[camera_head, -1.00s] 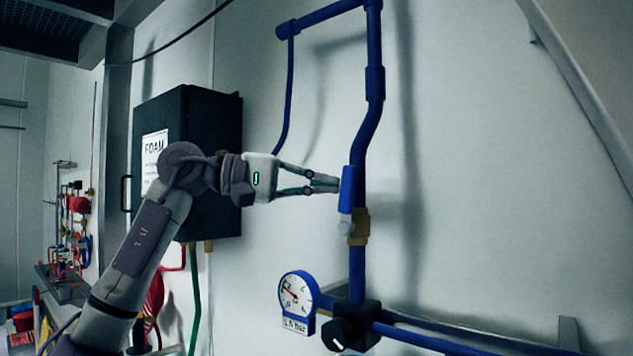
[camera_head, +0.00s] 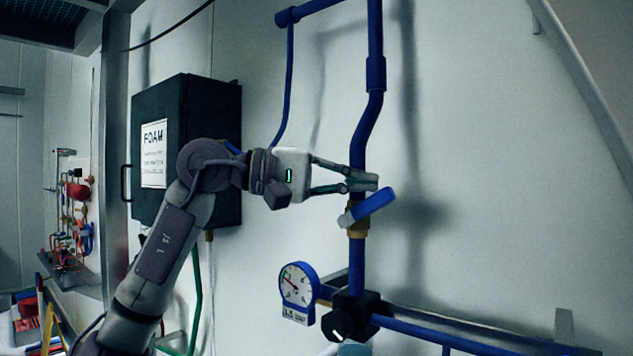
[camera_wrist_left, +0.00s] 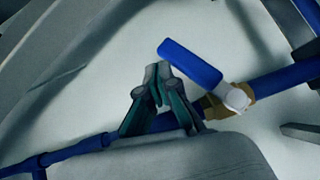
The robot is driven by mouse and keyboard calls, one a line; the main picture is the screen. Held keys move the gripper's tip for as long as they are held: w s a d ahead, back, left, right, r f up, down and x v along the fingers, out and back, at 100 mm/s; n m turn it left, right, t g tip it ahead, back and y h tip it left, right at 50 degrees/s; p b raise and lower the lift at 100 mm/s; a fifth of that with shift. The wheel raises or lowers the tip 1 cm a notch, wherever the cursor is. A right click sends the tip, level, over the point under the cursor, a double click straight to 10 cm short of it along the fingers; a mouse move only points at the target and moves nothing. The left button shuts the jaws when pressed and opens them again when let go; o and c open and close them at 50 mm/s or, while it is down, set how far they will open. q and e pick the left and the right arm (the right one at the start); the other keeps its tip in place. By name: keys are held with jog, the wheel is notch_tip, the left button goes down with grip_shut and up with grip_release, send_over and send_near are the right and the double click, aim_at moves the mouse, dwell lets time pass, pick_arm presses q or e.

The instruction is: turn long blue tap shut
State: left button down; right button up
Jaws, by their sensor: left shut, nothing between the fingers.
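The long blue tap handle (camera_head: 368,207) sits on a brass valve body (camera_head: 357,228) on the vertical blue pipe. The handle is tilted, slanting up to the right across the pipe, with its grey pivot end at lower left. My left gripper (camera_head: 372,181) is shut and empty, its fingertips just above the handle and in front of the pipe. In the left wrist view the shut fingertips (camera_wrist_left: 157,75) are beside the handle (camera_wrist_left: 190,62). I cannot tell whether they touch it. My right gripper is not in view.
A round pressure gauge (camera_head: 297,285) and a black knob (camera_head: 338,324) are below the valve. A black FOAM box (camera_head: 205,150) hangs on the wall behind my left arm. The wall right of the pipe is clear.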

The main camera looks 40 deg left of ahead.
aim_at(382, 202)
pick_arm(q)
jog(key=shift+d+f+p, duration=0.3)
jog(key=shift+d+f, duration=0.2)
jog(key=shift+d, duration=0.2)
jog(key=shift+s+d+f+m+g+y+p, duration=0.1)
jog(key=shift+d+f+m+g+y+p, duration=0.25)
jog(key=shift+m+y+p, duration=0.2)
jog(key=shift+d+f+m+g+y+p, duration=0.25)
jog(key=shift+f+m+y+p, duration=0.1)
jog(key=shift+f+y, duration=0.1)
